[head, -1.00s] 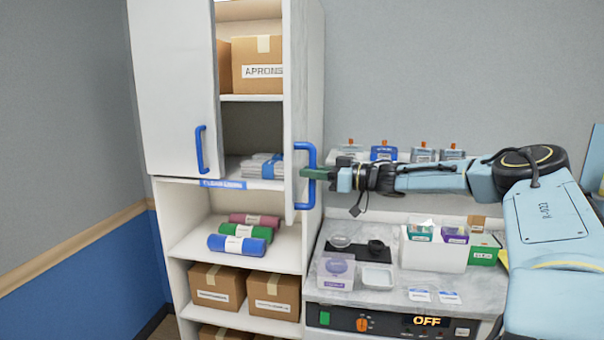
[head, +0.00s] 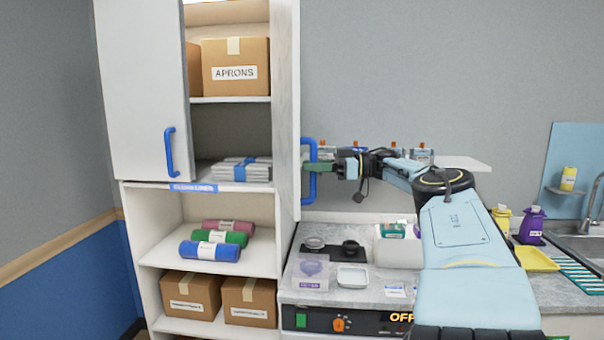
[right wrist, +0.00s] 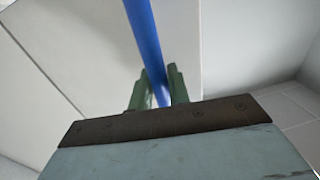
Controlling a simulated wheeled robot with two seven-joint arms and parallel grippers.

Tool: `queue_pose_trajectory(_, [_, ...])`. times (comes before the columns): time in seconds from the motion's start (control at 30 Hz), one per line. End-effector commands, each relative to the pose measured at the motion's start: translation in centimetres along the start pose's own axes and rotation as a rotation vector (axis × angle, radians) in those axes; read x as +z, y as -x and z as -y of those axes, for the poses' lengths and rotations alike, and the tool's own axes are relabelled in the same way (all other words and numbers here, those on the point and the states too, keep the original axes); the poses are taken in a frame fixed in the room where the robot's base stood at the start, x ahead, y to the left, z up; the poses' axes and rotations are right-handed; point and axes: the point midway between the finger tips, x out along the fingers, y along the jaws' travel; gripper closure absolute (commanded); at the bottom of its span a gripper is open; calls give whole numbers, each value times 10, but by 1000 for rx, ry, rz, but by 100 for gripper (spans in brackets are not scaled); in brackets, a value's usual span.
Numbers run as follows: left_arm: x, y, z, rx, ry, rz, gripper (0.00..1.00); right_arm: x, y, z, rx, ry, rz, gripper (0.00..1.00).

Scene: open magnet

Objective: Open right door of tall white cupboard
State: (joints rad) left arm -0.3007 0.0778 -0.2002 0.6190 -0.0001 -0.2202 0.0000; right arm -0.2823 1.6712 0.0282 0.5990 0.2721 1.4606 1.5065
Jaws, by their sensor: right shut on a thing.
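The tall white cupboard (head: 126,225) stands at the left of the head view. Its right door (head: 285,110) is swung well open and shows nearly edge-on, with its blue handle (head: 312,190) facing right. My right gripper (head: 308,167) is shut on this handle; the right wrist view shows the green fingers on both sides of the blue bar (right wrist: 146,45). The left door (head: 140,90) is shut and has its own blue handle (head: 168,152). Behind the open door, an aprons box (head: 235,75) and folded grey cloths (head: 243,170) show on the shelves. My left gripper is not in view.
A counter (head: 300,275) with a white tray (head: 352,277) and small boxes stands right of the cupboard. Rolled cloths (head: 210,250) and cardboard boxes (head: 249,299) fill the open lower shelves. A sink (head: 585,245) is at the far right.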

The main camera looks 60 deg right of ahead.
Motion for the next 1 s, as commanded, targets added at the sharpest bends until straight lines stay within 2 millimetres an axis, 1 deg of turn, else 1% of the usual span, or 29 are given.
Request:
queue_pose_trajectory(0.03, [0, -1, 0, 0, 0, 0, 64, -9, 2, -2, 11, 9, -15, 100])
queue_pose_trajectory(0.43, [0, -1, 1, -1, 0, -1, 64, -9, 3, -2, 7, 7, -12, 100])
queue_pose_trajectory(0.47, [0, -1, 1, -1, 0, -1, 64, -8, 3, -2, 7, 7, -12, 81])
queue_pose_trajectory(0.6, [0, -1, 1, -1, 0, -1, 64, -6, 3, -1, 4, 4, -8, 63])
queue_pose_trajectory(0.87, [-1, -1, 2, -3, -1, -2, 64, -3, 3, 0, 1, 1, -3, 63])
queue_pose_trajectory(0.97, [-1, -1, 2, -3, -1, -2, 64, -9, 3, 0, 1, 2, -3, 63])
queue_pose_trajectory(1.0, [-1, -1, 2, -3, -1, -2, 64, -14, 3, 0, 1, 3, -3, 63])
